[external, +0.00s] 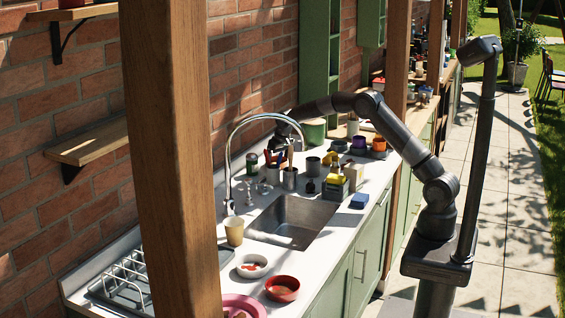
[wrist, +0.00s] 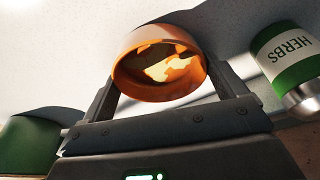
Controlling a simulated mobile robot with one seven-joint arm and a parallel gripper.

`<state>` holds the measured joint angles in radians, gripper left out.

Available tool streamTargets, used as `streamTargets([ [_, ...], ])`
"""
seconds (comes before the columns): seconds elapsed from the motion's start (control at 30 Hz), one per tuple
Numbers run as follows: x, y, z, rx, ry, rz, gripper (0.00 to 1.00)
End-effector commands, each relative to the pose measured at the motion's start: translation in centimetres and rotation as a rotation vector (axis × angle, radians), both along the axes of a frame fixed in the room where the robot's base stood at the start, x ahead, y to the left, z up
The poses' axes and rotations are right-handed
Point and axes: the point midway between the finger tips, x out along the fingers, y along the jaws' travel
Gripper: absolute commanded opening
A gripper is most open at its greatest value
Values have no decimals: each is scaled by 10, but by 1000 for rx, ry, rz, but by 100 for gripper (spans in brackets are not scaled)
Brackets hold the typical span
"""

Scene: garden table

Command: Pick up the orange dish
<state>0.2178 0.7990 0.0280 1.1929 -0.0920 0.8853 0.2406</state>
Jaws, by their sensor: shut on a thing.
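The orange dish (wrist: 137,88) is between the two fingers of my gripper (wrist: 163,84) in the wrist view. Its open side faces the camera and shows patches of light and shade inside. The fingers touch it on the left and right sides, and my gripper is shut on it. In the external view my gripper (external: 284,146) is over the back of the white counter, near the brick wall. The dish cannot be made out clearly there among the utensils. Whether the dish touches the counter is hard to tell.
A green and white herbs tin (wrist: 284,60) stands close right of the dish; a green object (wrist: 30,145) is at lower left. Utensil cups (external: 290,178), a tall faucet (external: 229,165) and a sink (external: 293,220) are near my gripper. A red bowl (external: 282,296) sits in front.

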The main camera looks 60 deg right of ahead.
Motion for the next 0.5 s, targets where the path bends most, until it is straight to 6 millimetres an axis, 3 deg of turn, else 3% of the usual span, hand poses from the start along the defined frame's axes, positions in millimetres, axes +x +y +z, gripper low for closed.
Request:
streamTargets([
  [0.13,0,0,0,0,0,0,64],
  [0.5,0,0,6,0,-1,0,64],
])
